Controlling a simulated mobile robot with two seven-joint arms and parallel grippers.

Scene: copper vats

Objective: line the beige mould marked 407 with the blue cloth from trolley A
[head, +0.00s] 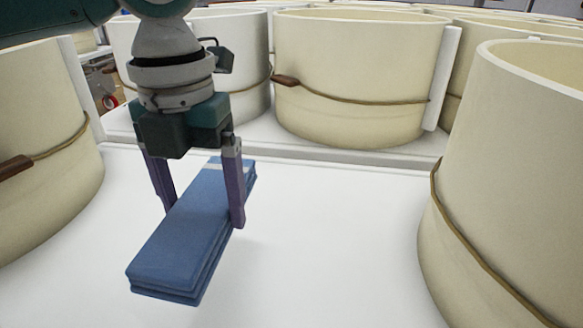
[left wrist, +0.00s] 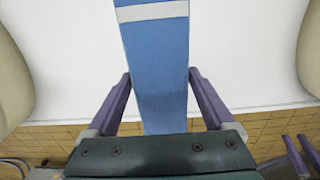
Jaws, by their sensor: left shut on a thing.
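A folded blue cloth (head: 188,245) with a pale stripe near its far end is between the fingers of my left gripper (head: 199,203). The gripper points down and is shut on the cloth. The cloth is over the white surface (head: 330,250); I cannot tell whether it touches it. The left wrist view also shows the cloth (left wrist: 158,70) between the two purple fingers. Beige moulds stand around, one at the right (head: 520,170), one at the left (head: 40,150), one behind (head: 355,80). No number 407 is readable. My right gripper (left wrist: 303,152) shows partly in the left wrist view's lower right corner.
More beige moulds stand farther back, close together. Cords with brown toggles (head: 287,80) go around several moulds. A raised pale ledge (head: 300,155) runs behind the white surface. The white surface between the left and right moulds is clear apart from the cloth. Tan tiles (left wrist: 45,138) show below.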

